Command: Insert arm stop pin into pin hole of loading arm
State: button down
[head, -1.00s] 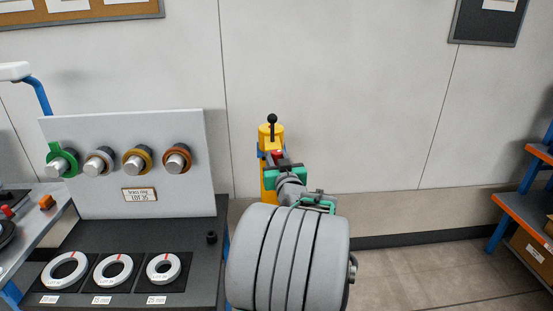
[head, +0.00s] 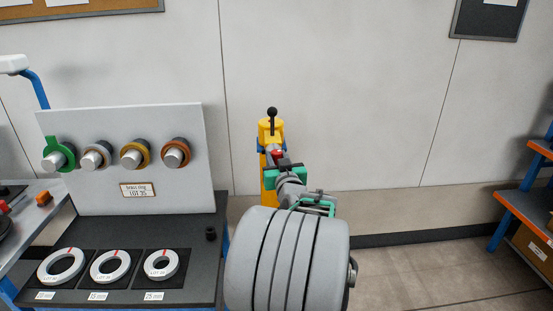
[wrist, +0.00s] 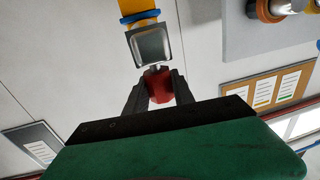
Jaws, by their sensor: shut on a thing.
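My gripper (wrist: 159,77), with dark fingers and a green body, is shut on the red head of the stop pin (wrist: 157,88). A short silver part of the pin points away from the fingers, at the near edge of a grey square end block (wrist: 151,46) on the yellow loading arm (wrist: 138,6) with its blue collar. I cannot tell whether the pin tip is in a hole or just in front of it. In the head view the red pin (head: 277,153) is small beside the yellow loading arm (head: 266,132), in front of my gripper (head: 279,159). The pin hole is hidden.
At the left a bench holds a grey panel (head: 110,190) with several rings on pegs and flat white rings (head: 110,266) in front. A blue and orange shelf (head: 528,212) stands at the right. The floor before it is clear. My own arm hides the lower middle.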

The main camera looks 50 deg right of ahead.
jog(key=shift+f+b, duration=0.6)
jog(key=c, duration=1)
grip_release()
